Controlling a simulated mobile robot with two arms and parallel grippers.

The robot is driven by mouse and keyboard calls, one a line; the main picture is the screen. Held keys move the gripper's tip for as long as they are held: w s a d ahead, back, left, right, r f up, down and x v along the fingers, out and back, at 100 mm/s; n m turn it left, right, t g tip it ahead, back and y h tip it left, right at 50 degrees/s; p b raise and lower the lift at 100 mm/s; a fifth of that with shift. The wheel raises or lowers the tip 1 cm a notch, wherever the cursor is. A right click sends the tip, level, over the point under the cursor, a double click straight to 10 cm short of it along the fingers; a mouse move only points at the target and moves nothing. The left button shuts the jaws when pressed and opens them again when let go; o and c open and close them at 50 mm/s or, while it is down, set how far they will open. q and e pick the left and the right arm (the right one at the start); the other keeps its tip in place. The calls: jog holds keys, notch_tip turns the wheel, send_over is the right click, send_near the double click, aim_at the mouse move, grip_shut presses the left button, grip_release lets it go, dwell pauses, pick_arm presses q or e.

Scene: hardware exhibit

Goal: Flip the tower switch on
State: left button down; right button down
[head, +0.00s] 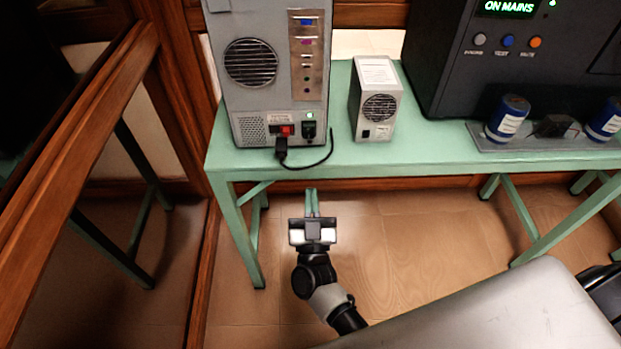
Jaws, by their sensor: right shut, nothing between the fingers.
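The grey tower (242,110) stands upright at the left end of the green table, its back panel facing me. A red switch (286,131) sits low on that panel, beside a black plug and a small green-lit spot (310,115). I cannot tell which way the switch is tipped. My right gripper (312,194) is shut and empty. It shows below the table's front edge, a little right of the switch in the picture, and apart from the tower. My left gripper is not in view.
A black cable (316,162) loops from the tower onto the green table (420,153). A small grey box (376,98) stands to the right. A large dark unit (450,75) reads "ON MAINS". Blue cylinders (507,118) sit on a plate. A wooden frame (187,80) stands left.

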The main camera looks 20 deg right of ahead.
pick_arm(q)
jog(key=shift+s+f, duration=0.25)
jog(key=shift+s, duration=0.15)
pick_arm(e)
jog(key=shift+s+a+f, duration=0.2)
jog(key=shift+s+f, duration=0.55)
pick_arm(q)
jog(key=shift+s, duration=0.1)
pick_arm(e)
jog(key=shift+f, duration=0.15)
